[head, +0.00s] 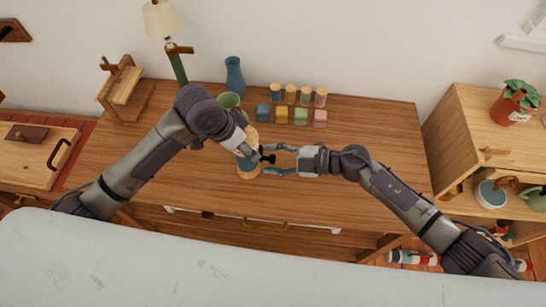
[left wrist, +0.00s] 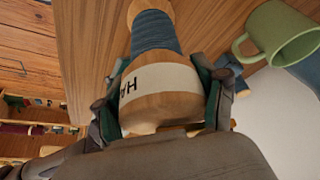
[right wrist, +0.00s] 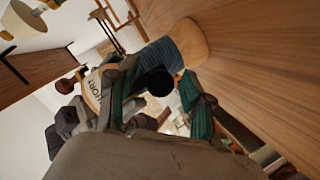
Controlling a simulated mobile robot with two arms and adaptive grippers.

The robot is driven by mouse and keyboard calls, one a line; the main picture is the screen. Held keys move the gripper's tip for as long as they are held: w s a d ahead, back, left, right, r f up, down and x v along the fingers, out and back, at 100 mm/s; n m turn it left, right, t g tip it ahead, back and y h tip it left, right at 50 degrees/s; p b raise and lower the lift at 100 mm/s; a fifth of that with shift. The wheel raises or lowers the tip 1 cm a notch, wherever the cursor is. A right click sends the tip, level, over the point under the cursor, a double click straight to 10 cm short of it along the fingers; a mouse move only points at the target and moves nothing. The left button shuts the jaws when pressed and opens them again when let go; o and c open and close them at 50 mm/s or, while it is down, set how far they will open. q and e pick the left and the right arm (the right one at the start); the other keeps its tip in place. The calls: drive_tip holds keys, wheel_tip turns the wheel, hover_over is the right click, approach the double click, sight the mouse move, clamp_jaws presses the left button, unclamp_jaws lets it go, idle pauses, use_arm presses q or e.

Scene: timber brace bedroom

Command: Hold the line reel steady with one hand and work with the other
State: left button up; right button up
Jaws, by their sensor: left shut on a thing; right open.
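The line reel (head: 247,168) stands on the wooden dresser top, with a wooden body, a blue line winding and a white lettered band. In the left wrist view the reel (left wrist: 155,85) sits between both fingers of my left gripper (left wrist: 160,95), shut on its upper wooden part. My right gripper (head: 281,161) is open beside the reel, on its right. In the right wrist view the reel (right wrist: 168,55) shows ahead of the right fingers, with a dark round knob or crank end (right wrist: 158,82) between them. Whether the right fingers touch it I cannot tell.
A green mug (head: 229,101) and a blue vase (head: 235,77) stand behind my left gripper. Several coloured blocks (head: 300,116) and small jars (head: 291,94) stand at the back. A lamp (head: 163,22) is at the back left. The dresser's right side (head: 385,145) is clear.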

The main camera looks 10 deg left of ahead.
drive_tip(key=shift+s, duration=0.1)
clamp_jaws()
drive_tip(key=shift+a+n, duration=0.1)
drive_tip(key=shift+n, duration=0.4)
idle(0.4)
drive_tip(key=shift+w+a+r+n+t, duration=0.1)
drive_tip(key=shift+w+n+t, duration=0.55)
drive_tip(key=shift+n, duration=0.25)
drive_tip(key=n, duration=0.1)
drive_tip(key=w+n+t, duration=0.1)
drive_tip(key=n, duration=0.1)
drive_tip(key=shift+r+y, duration=0.4)
use_arm(q)
drive_tip(key=shift+d, duration=0.1)
use_arm(e)
drive_tip(key=n, duration=0.1)
drive_tip(key=w+r+n+t, duration=0.1)
drive_tip(key=n, duration=0.1)
drive_tip(key=shift+w+r+y, duration=0.1)
drive_tip(key=shift+w+y, duration=0.05)
drive_tip(key=shift+y, duration=0.25)
drive_tip(key=shift+w+r+n+t+y, duration=0.1)
drive_tip(key=shift+r+n+t+y, duration=0.15)
drive_tip(key=shift+n, duration=0.45)
drive_tip(key=shift+w+r+n+t+y, duration=0.1)
drive_tip(key=shift+r+n+y, duration=0.1)
drive_tip(key=shift+n, duration=0.5)
use_arm(q)
drive_tip(key=shift+d, duration=0.1)
